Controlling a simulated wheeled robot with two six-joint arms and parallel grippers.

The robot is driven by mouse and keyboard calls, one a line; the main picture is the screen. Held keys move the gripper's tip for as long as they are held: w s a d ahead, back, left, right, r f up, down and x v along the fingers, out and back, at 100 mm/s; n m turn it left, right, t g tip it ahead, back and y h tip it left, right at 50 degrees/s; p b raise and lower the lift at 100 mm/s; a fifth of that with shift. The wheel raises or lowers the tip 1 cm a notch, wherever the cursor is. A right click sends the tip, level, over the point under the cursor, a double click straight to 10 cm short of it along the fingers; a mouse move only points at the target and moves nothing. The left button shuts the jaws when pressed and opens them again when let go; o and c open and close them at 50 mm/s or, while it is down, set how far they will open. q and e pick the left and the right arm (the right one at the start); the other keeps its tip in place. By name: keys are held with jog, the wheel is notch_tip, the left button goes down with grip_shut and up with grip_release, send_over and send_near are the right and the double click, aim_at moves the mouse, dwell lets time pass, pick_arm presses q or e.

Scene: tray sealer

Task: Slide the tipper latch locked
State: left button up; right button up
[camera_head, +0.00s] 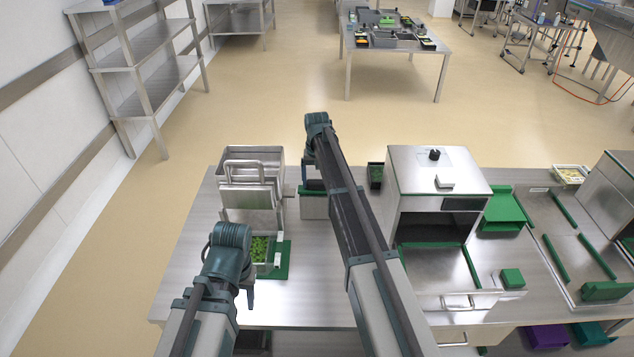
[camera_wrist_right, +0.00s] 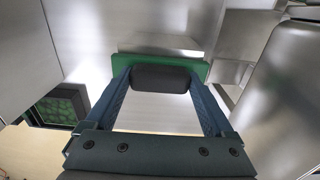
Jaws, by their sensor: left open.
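The tipper (camera_head: 252,197), a steel hopper on a frame, stands at the left of the table. In the right wrist view a dark rounded grip on a green plate, which looks like the tipper latch (camera_wrist_right: 160,78), sits between the fingertips. My right gripper (camera_wrist_right: 161,82) has a finger against each end of this grip and looks shut on it. My left gripper (camera_head: 229,288) is open and empty beside the tray of green pieces (camera_head: 261,268) in front of the tipper.
Bare tabletop lies at front left.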

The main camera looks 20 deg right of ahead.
grip_shut()
jog(key=shift+w+a, duration=0.2)
jog(key=shift+a, duration=0.5)
jog(key=shift+w+a, duration=0.2)
jog(key=shift+a, duration=0.55)
jog(key=shift+w+a, duration=0.2)
jog(key=shift+a, duration=0.5)
jog(key=o, duration=0.5)
grip_release()
jog(key=shift+a, duration=0.1)
jog(key=shift+o, duration=0.2)
jog(key=shift+r, duration=0.1)
notch_tip(320, 180, up, 14)
jog(key=p, duration=1.3)
jog(key=shift+p, duration=0.4)
